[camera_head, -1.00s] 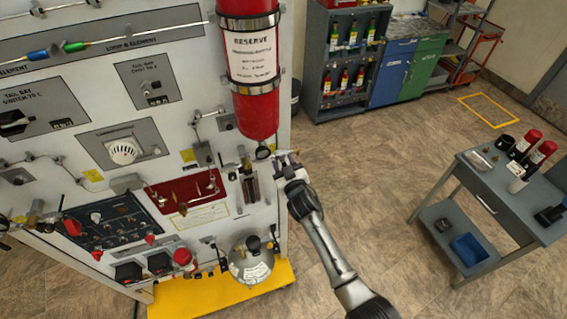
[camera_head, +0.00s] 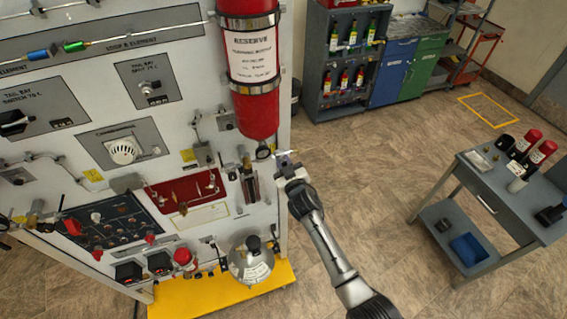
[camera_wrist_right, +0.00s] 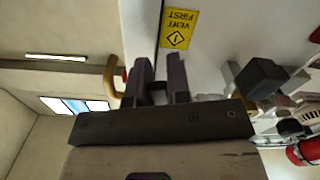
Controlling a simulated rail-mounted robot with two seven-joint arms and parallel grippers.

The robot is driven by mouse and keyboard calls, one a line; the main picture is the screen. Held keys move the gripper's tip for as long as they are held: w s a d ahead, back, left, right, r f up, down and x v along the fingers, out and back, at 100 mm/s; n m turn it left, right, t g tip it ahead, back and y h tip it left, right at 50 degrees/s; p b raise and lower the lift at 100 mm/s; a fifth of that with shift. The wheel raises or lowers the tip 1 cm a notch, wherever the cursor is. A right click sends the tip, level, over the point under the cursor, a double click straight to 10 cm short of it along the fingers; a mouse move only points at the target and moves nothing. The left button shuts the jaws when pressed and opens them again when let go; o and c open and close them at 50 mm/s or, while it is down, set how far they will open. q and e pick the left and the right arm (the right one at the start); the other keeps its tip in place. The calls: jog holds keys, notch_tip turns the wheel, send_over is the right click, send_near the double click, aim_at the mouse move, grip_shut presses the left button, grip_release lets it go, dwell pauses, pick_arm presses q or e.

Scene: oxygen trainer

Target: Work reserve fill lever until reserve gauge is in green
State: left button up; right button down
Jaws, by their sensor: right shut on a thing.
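The red reserve bottle (camera_head: 258,110) is strapped upright on the right side of the panel, with its white RESERVE label. A small round reserve gauge (camera_head: 263,152) sits just below it; its needle and green band are too small to read. My right gripper (camera_head: 284,160) is just right of the gauge at the panel's right edge. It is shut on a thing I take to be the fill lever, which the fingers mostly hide. In the right wrist view the two dark fingers (camera_wrist_right: 161,82) point toward the panel with a narrow gap between them.
The white panel (camera_head: 185,85) carries several valves, knobs and pipes left of my gripper. A silver tank (camera_head: 250,262) stands on the yellow base below. A grey cart (camera_head: 500,205) is at the right; the floor between is clear. A yellow VENT FIRST label (camera_wrist_right: 178,28) is near the fingers.

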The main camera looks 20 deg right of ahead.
jog(key=n, duration=0.1)
jog(key=d+n, duration=0.1)
jog(key=n, duration=0.1)
jog(key=shift+d+r+n, duration=0.15)
jog(key=shift+r+n, duration=0.1)
jog(key=shift+n, duration=0.15)
jog(key=c, duration=1.1)
grip_release()
jog(key=s+b, duration=0.1)
jog(key=s, duration=1.3)
